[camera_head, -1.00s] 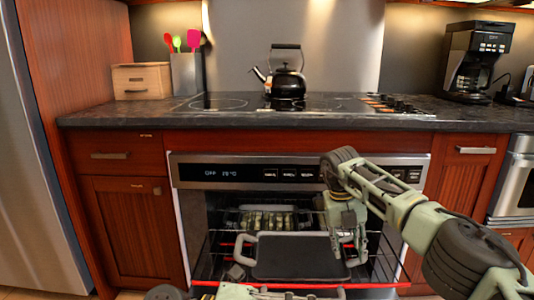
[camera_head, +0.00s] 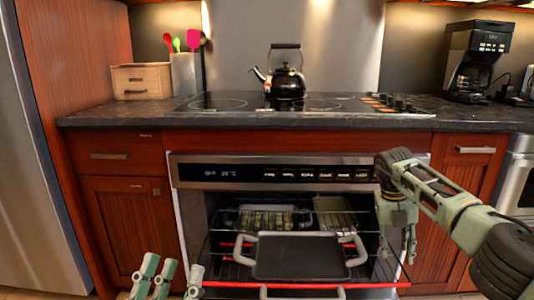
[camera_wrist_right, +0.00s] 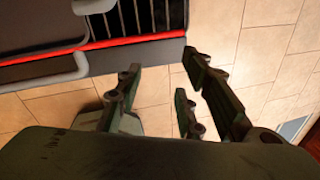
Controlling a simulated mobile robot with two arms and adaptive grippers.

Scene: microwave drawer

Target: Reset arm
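My right gripper (camera_head: 397,252) hangs fingers-down at the right side of the open oven, apart from the tray. In the right wrist view its fingers (camera_wrist_right: 160,80) are spread with nothing between them, over the tiled floor. My left gripper (camera_head: 172,272) shows at the bottom left with its fingers pointing up. They are apart and empty, in front of the lower left cabinet. A dark baking tray (camera_head: 298,257) with pale handles lies on the pulled-out rack in the oven. The rest of my left arm is out of view.
The oven rack's red front edge (camera_head: 290,287) sticks out between my grippers. A glass dish (camera_head: 265,218) and a wire rack stand deeper inside. A kettle (camera_head: 286,82) is on the cooktop, a coffee maker (camera_head: 475,62) at the right, and a wooden box (camera_head: 141,82) at the left.

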